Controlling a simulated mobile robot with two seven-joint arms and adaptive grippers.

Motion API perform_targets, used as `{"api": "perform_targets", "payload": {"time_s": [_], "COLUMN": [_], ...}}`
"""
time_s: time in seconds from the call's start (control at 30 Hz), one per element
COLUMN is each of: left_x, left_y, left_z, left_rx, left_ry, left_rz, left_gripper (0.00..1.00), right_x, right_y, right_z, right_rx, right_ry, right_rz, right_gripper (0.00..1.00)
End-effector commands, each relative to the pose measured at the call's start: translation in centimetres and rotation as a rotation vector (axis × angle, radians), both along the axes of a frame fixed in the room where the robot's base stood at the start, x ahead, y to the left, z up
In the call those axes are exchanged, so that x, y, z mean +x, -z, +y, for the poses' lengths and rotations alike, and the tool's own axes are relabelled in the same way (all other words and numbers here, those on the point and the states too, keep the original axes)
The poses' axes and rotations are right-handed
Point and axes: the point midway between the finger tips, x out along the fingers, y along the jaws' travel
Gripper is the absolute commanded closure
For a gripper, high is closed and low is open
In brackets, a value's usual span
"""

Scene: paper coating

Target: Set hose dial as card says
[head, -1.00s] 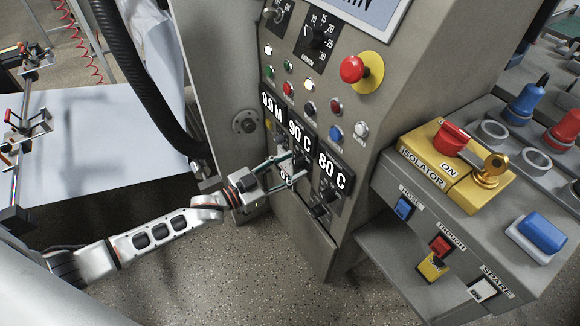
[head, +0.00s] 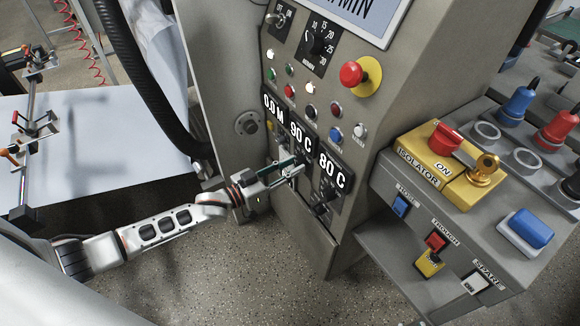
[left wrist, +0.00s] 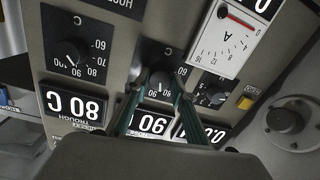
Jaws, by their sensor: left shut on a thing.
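The middle dial (left wrist: 160,86) is a black knob on a black scale plate, below the 90 C display (head: 300,138). That display also shows upside down in the left wrist view (left wrist: 152,124); its label is partly covered. My left gripper (head: 298,168) is at this dial. In the left wrist view its green fingers (left wrist: 161,80) are on either side of the knob, shut on it. The fingers hide part of the scale, so I cannot read the exact setting. No card can be made out. My right gripper is not in view.
The trough dial (left wrist: 77,50) sits beside the held dial, under the 80 C display (head: 332,170). Another small dial (left wrist: 212,95) is on the other side. A red mushroom button (head: 354,74) and indicator lamps are above. The isolator box (head: 440,168) stands on the right ledge.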

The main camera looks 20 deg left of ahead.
Motion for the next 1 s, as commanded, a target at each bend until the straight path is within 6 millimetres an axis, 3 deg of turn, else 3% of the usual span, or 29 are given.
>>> {"api": "perform_targets", "payload": {"time_s": [0.5,1.0], "left_x": [0.03,-0.01], "left_y": [-0.19,-0.06], "left_z": [-0.05,-0.03], "left_rx": [-0.253,-0.293], "left_ry": [0.001,0.000], "left_rz": [0.195,0.228], "left_gripper": [0.97,0.97], "right_x": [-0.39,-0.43], "right_y": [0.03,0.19], "right_z": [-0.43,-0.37], "right_rx": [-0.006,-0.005], "right_ry": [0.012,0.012], "right_rz": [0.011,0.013], "right_gripper": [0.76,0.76]}}
